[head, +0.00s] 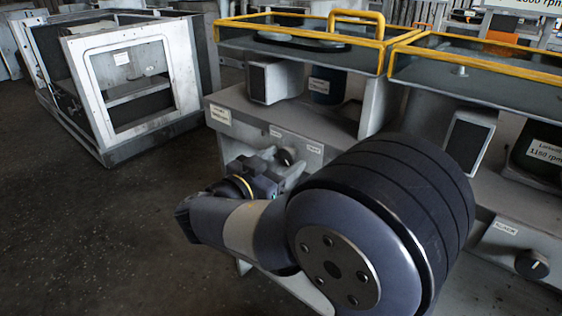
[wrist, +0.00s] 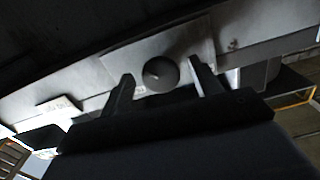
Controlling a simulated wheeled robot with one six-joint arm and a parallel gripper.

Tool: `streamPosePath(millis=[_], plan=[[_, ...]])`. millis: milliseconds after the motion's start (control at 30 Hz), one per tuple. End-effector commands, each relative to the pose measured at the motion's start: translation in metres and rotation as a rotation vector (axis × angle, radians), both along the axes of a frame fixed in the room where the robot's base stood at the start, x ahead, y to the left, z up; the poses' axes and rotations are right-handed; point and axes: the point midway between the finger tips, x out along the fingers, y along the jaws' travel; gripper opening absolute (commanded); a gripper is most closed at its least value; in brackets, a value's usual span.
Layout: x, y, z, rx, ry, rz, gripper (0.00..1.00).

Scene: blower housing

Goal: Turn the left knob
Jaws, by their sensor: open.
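The left knob (head: 286,156) is a dark round knob on the front panel of the grey housing, partly behind my gripper in the head view. In the wrist view the knob (wrist: 160,74) is a dark disc with a small pale mark. My gripper (wrist: 158,82) is open, with one finger on each side of the knob in that view and gaps to both. In the head view my gripper (head: 280,172) is close to the panel, partly hidden by my arm. Whether the fingertips reach around the knob cannot be told. A second dark knob (head: 532,264) is on the right panel.
Yellow-framed guards (head: 300,42) top the grey housing (head: 262,118), over the space above the panel. A pale open metal frame (head: 135,85) stands on the floor at the left. The dark floor (head: 95,235) at the front left is clear.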

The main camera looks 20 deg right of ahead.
Motion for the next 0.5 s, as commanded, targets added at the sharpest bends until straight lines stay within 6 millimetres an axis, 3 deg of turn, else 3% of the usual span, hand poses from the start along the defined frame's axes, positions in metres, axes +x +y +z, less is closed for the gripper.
streamPosePath(millis=[333, 500], plan=[[0.0022, -0.0024, 0.0000, 0.000, 0.000, 0.002, 0.60], [0.0021, -0.0023, 0.0000, 0.000, 0.000, 0.001, 0.46]])
